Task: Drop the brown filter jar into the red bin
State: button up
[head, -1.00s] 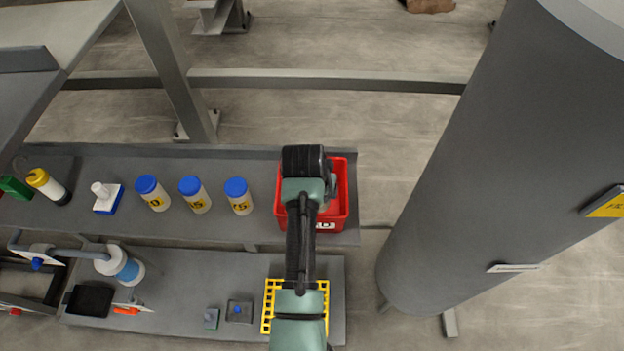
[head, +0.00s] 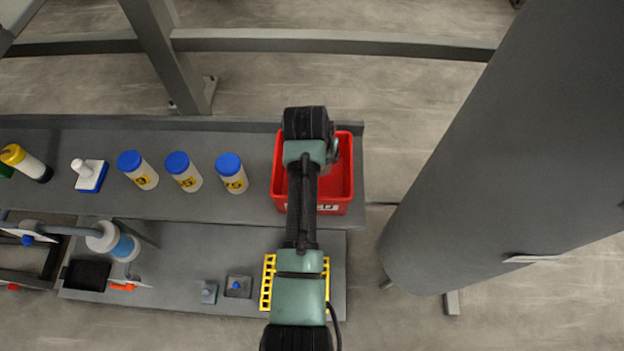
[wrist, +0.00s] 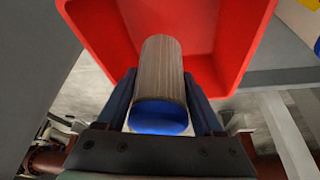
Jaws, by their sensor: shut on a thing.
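In the wrist view, my gripper (wrist: 163,108) is shut on the brown filter jar (wrist: 160,70), a brownish cylinder with a blue lid. The lid end is nearest the camera and the jar points toward the red bin (wrist: 235,45). The jar overlaps the bin's opening in this view; I cannot tell its exact height. In the head view, the red bin (head: 342,180) sits at the right end of the upper grey shelf. My arm reaches over the bin's left part and hides it. The fingers and jar are hidden there behind the wrist.
Several white jars with blue lids (head: 183,172) stand left of the bin on the grey shelf (head: 110,200). A yellow rack (head: 267,283) is on the lower shelf under my arm. A large grey cylinder (head: 500,170) stands at the right.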

jog(key=shift+f, duration=0.4)
jog(key=shift+s+r, duration=0.15)
jog(key=shift+s, duration=0.05)
jog(key=o, duration=1.5)
jog(key=shift+w, duration=0.1)
jog(key=b+v, duration=0.2)
jog(key=v, duration=1.1)
jog(key=shift+b, duration=0.35)
